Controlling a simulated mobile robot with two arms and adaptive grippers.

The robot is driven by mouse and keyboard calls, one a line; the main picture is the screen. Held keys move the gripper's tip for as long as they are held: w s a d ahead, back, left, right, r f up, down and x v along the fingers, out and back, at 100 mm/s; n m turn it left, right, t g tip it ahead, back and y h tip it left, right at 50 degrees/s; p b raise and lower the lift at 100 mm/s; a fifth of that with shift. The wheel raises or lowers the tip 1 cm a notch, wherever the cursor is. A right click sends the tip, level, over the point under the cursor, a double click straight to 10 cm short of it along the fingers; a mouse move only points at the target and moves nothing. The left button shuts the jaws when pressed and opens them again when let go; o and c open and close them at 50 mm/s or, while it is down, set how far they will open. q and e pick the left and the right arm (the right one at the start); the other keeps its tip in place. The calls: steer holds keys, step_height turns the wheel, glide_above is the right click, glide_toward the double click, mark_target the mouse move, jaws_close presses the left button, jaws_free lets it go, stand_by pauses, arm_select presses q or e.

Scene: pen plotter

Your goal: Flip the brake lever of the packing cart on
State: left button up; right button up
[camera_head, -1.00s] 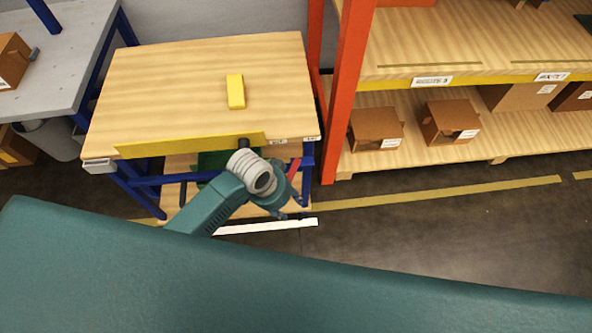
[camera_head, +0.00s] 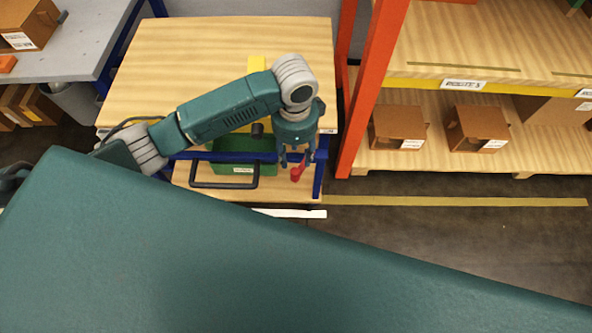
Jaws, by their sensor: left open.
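The packing cart has a pale wooden top (camera_head: 200,50) and a blue frame. A small red lever (camera_head: 298,172) shows at the cart's front right, by the blue frame; I take it to be the brake lever. My left gripper (camera_head: 297,162) points down at the lever, open, with its fingers appearing on either side of the lever's upper part. The gripper hides part of the lever, and I cannot tell whether they touch. My right gripper is not in view.
A green case (camera_head: 235,165) sits under the top. An orange-posted shelf (camera_head: 362,100) with cardboard boxes (camera_head: 398,125) stands close on the right. A grey table (camera_head: 70,55) is at the left.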

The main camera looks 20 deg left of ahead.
mark_target(294, 171)
arm_select(q)
step_height(294, 171, down, 11)
steer(key=shift+a+r, duration=0.1)
steer(key=shift+r, duration=0.1)
stand_by(0.4)
jaws_close()
